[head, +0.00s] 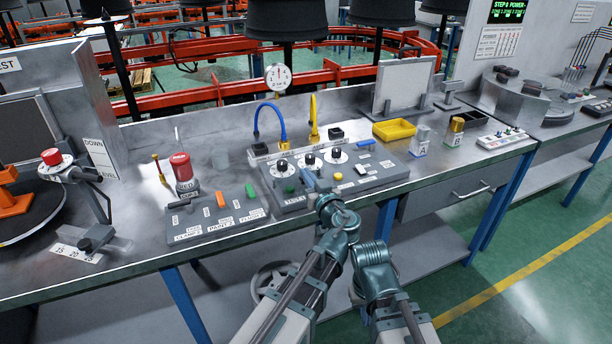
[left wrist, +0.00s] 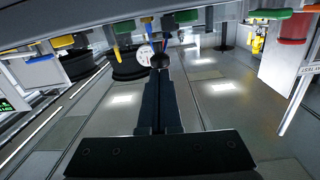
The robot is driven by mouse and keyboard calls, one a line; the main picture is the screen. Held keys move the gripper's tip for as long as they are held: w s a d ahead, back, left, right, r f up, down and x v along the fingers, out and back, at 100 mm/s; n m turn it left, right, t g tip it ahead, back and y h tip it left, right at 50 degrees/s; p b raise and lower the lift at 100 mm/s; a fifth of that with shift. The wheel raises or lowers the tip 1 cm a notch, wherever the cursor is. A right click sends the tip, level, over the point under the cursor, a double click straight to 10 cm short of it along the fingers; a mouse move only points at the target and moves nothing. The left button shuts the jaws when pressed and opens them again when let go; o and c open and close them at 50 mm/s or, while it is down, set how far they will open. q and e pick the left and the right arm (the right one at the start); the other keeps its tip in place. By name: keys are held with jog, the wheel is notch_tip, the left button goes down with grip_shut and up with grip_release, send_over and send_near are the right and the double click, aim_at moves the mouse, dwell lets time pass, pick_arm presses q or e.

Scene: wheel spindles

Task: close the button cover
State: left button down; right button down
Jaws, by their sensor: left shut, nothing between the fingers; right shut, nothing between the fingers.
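The middle control panel (head: 385,176) carries dials, a green button (head: 290,190), a yellow button (head: 338,177) and a blue part (head: 365,142). I cannot make out which part is the button cover, or whether it is open. My left gripper (head: 310,181) is over the front of this panel, near the green button, and hides part of it. In the left wrist view its fingers (left wrist: 160,75) are together with nothing between them. I cannot tell whether they touch the panel. My right arm shows at the lower middle, below the bench edge; its fingers are not visible.
Blue (head: 270,118) and yellow (head: 314,117) curved pieces rise behind the middle panel. A yellow tray (head: 394,130) stands at right.

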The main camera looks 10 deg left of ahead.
pick_arm(q)
jog(key=shift+s+d+f, duration=0.1)
jog(key=shift+s+f, duration=0.1)
jog(key=shift+f, duration=0.2)
jog(key=shift+s+f+b, duration=0.15)
jog(key=shift+s+b, duration=0.05)
jog(key=shift+b, duration=0.2)
